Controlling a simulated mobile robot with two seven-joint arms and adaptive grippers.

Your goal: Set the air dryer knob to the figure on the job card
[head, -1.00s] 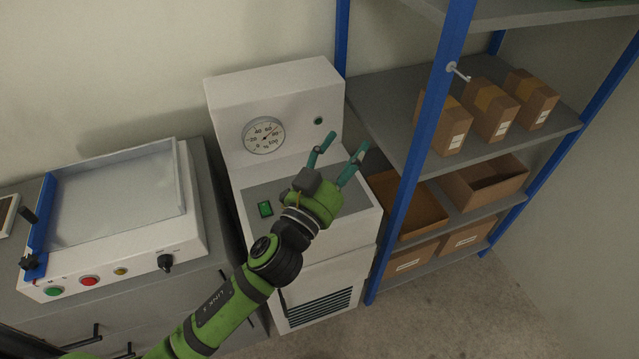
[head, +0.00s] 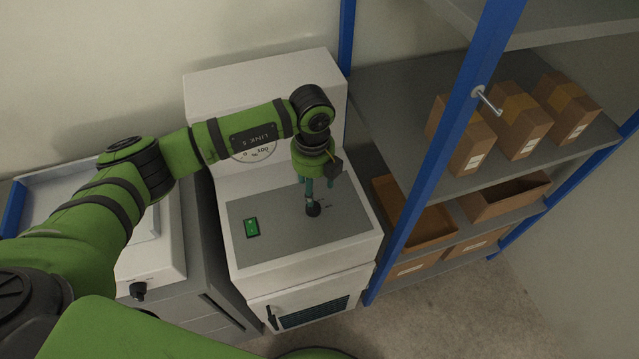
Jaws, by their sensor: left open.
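The air dryer (head: 290,258) is a white cabinet with a grey sloped panel and a round dial gauge (head: 255,155), mostly hidden behind my arm. A small black knob (head: 313,210) sits on the panel, right of a green switch (head: 251,227). My left gripper (head: 316,194) points down just above the knob, its teal fingers open. Whether the fingers touch the knob or stand around it, I cannot tell. The knob's pointer and scale figures are too small to read. No job card is recognisable. My right gripper is not in view.
A white machine (head: 160,250) stands on a grey cabinet at left, partly behind my arm.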

